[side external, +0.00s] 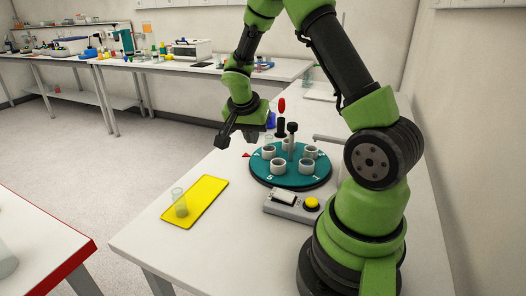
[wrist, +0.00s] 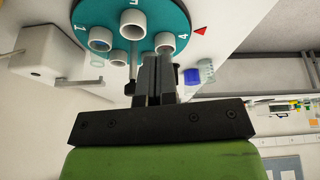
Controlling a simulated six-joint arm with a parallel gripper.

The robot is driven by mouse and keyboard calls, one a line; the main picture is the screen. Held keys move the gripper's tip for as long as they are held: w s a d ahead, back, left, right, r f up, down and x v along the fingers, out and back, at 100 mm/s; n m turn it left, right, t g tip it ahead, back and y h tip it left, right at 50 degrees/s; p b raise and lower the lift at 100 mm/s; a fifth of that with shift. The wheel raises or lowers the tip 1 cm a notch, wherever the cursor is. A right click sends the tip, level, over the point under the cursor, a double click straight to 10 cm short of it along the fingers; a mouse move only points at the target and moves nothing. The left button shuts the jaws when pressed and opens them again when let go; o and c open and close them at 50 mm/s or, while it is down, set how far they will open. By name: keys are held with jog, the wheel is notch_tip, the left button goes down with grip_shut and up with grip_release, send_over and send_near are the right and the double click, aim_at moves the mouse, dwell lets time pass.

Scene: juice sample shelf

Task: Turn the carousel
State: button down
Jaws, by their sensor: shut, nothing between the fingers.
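The carousel (side external: 292,177) is a round teal disc on a dark base, with several white ring-shaped cups and printed numbers; a dark-topped post rises near its middle. A red triangle (side external: 246,155) lies on the table by its left edge. In the wrist view, my shut fingers (wrist: 157,62) overlap the edge of the carousel (wrist: 172,20); the red triangle (wrist: 201,31) shows near the number 4. I cannot tell contact there.
A yellow mat (side external: 208,196) with a clear vial (side external: 180,203) lies at the front left. A grey box with a yellow button (side external: 312,203) stands in front of the carousel. A blue-capped item (wrist: 192,77) stands near the disc. A red oval (side external: 282,104) rises behind it.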

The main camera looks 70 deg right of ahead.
jog(key=shift+m, duration=0.4)
jog(key=x, duration=1)
jog(key=shift+w+d+f, duration=0.1)
jog(key=shift+d+f, duration=0.05)
jog(key=shift+w+d, duration=0.1)
jog(key=shift+d, duration=1.15)
jog(key=shift+d+r, duration=0.25)
jog(key=shift+d, duration=0.5)
